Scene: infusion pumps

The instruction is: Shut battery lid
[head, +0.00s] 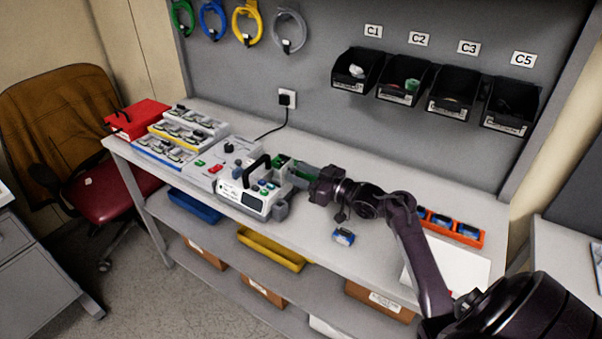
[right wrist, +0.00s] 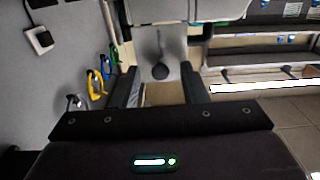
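The white infusion pump (head: 262,203) with a black carry handle and coloured buttons stands near the bench's front edge in the head view. A grey piece (head: 280,210) juts from its right end; I cannot tell if it is the battery lid. My right gripper (head: 304,173) is level with the pump's right rear, pointing left, close to green parts behind the pump. In the right wrist view, its fingers (right wrist: 160,90) are spread, with nothing held between them. A small blue-and-white block (head: 343,236) lies on the bench in front of the right arm. My left gripper is out of view.
Grey and white trays (head: 190,125) and a red case (head: 138,118) fill the bench's left end. An orange tray (head: 452,232) with blue blocks stands at the right. Black bins (head: 405,80) hang on the back wall. The front-middle bench is mostly clear.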

